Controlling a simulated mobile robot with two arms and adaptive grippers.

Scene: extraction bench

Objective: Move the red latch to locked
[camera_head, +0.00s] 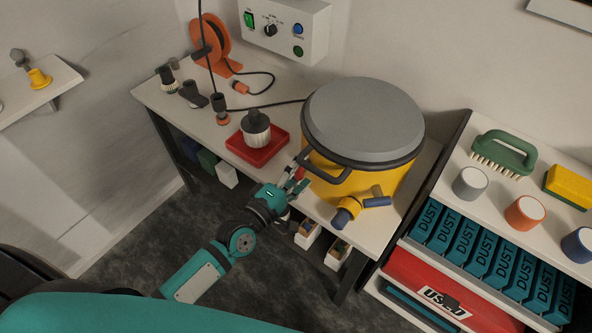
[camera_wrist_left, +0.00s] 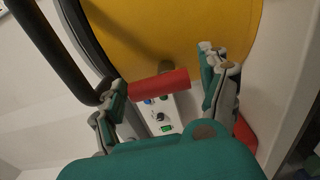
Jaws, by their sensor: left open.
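The red latch (camera_wrist_left: 158,84) is a short bar on a dark pivot at the side of the yellow canister (camera_wrist_left: 160,30). In the head view the latch (camera_head: 300,174) is a small red patch at the canister's left side, mostly hidden by the fingers. My left gripper (camera_head: 297,184) is open and empty, close in front of the canister; its fingers also frame the wrist view (camera_wrist_left: 166,72). I cannot tell whether the latch is locked. My right gripper is out of view.
The canister has a grey lid (camera_head: 363,113) and a black handle (camera_wrist_left: 62,50) near my fingers. A red tray (camera_head: 236,151) with a dark-topped container (camera_head: 256,129) stands to the left. A yellow-and-blue fitting (camera_head: 346,212) sits at the canister's front. Dust boxes (camera_head: 465,247) fill the right shelf.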

